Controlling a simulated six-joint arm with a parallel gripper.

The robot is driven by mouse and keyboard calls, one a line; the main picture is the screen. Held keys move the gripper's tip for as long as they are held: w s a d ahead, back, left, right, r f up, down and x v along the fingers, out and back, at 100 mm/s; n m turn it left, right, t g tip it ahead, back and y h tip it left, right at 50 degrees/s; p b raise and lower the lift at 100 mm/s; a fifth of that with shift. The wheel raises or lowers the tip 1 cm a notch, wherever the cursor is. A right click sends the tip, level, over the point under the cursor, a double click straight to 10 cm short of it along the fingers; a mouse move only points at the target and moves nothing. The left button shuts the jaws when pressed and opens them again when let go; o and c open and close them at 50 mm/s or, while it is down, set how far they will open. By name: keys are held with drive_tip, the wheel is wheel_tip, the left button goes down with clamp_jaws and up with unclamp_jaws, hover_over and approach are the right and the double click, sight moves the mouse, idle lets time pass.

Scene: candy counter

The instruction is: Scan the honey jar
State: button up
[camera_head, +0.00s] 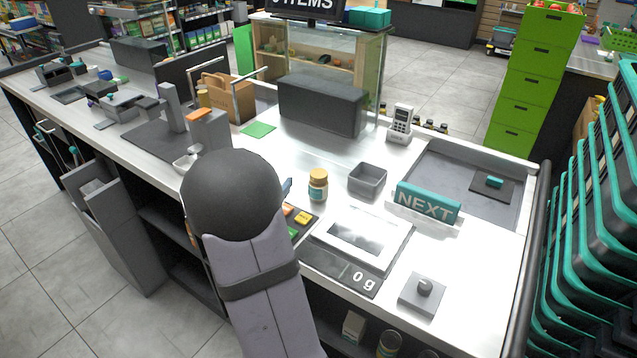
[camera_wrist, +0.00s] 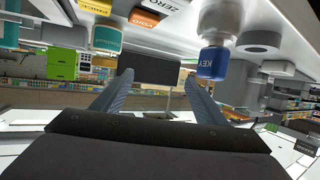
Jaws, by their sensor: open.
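The honey jar appears to be the small jar (camera_head: 318,185) with an orange-gold lid and a teal-and-white label. It stands upright on the counter (camera_head: 300,155), just behind the scale. In the wrist view, which looks upside down, a teal-labelled jar (camera_wrist: 105,38) shows at upper left, beyond the left finger. My gripper (camera_wrist: 158,85) is open, with two blue-grey fingers apart and nothing between them. In the head view my arm hides most of it; one bluish fingertip (camera_head: 287,187) shows a little left of the jar, not touching it. A dark plate with a grey post (camera_head: 172,108) stands further left.
A scale (camera_head: 358,238) reading 0 g lies in front of the jar, with coloured keys to its left. A grey open box (camera_head: 367,180) and a teal NEXT bar (camera_head: 427,203) stand to the right. A dark block (camera_head: 322,103) and card terminal (camera_head: 400,122) stand behind.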

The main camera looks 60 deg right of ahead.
sight(314, 186)
drive_tip(key=s+d+m+g, duration=0.1)
drive_tip(key=s, duration=0.1)
drive_tip(key=s+d+f+m+g, duration=0.1)
drive_tip(key=s+d, duration=0.1)
drive_tip(key=s, duration=0.1)
drive_tip(key=s+d+f+m+g, duration=0.1)
drive_tip(key=s+d+g, duration=0.1)
drive_tip(key=s, duration=0.1)
drive_tip(key=shift+d+f, duration=0.15)
drive_tip(key=shift+p+x, duration=0.95)
drive_tip(key=shift+x, duration=2.6)
drive_tip(key=shift+d, duration=0.1)
drive_tip(key=c, duration=1.4)
